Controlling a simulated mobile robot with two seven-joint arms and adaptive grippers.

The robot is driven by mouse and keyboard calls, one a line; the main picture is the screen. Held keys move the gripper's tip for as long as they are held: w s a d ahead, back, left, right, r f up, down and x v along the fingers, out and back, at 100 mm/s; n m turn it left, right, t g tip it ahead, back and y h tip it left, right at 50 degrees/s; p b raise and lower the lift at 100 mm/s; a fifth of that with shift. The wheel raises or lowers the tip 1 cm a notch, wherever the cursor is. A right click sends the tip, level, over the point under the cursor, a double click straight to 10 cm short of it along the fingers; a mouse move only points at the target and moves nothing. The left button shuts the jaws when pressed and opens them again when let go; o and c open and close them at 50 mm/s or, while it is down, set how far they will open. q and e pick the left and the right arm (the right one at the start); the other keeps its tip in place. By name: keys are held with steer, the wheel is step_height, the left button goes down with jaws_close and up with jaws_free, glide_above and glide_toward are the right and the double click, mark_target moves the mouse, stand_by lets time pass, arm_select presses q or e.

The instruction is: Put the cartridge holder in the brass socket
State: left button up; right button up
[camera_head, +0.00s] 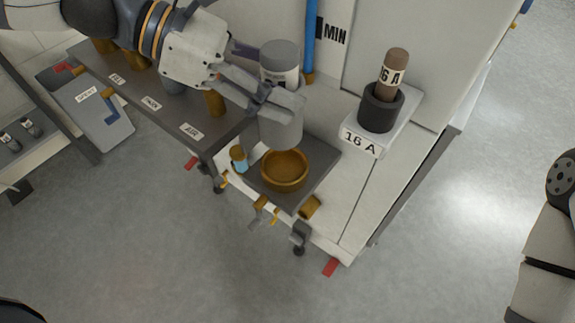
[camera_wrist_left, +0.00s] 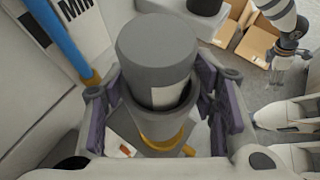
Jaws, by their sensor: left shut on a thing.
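The cartridge holder is a grey cylinder (camera_head: 279,68) with a white label, upright in my left gripper (camera_head: 268,104), whose fingers are shut on it. In the left wrist view the holder (camera_wrist_left: 158,52) stands between the purple-padded fingers (camera_wrist_left: 162,108). The brass socket (camera_head: 284,171) is a round, hollow brass cup on a dark plate. The holder's lower end is just above and behind the socket's rim in the head view; I cannot tell whether they touch. In the left wrist view part of the socket's rim (camera_wrist_left: 165,142) shows below the holder.
A brown cartridge stands in a black holder (camera_head: 380,108) on a block labelled 16 A, to the right. A blue pipe (camera_head: 310,38) rises behind. A small brass-topped blue fitting (camera_head: 239,158) is left of the socket. A dark shelf (camera_head: 150,98) with labelled brass posts lies left.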

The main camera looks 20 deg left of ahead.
mark_target(284, 135)
arm_select(q)
steer(key=f+b, duration=0.1)
steer(key=f, duration=0.2)
steer(key=f+b, duration=0.1)
steer(key=f, duration=0.2)
steer(key=f+b, duration=0.1)
steer(key=f, duration=0.2)
steer(key=shift+d+f+b, duration=0.25)
steer(key=shift+f+b, duration=0.15)
steer(key=shift+r, duration=0.2)
arm_select(e)
steer(key=shift+g, duration=0.6)
steer(key=x, duration=0.3)
steer(key=s+x, duration=0.1)
steer(key=x, duration=0.1)
steer(key=shift+r, duration=0.25)
arm_select(q)
steer(key=shift+f, duration=0.15)
steer(key=o, duration=1.6)
arm_select(e)
steer(key=shift+s, duration=0.1)
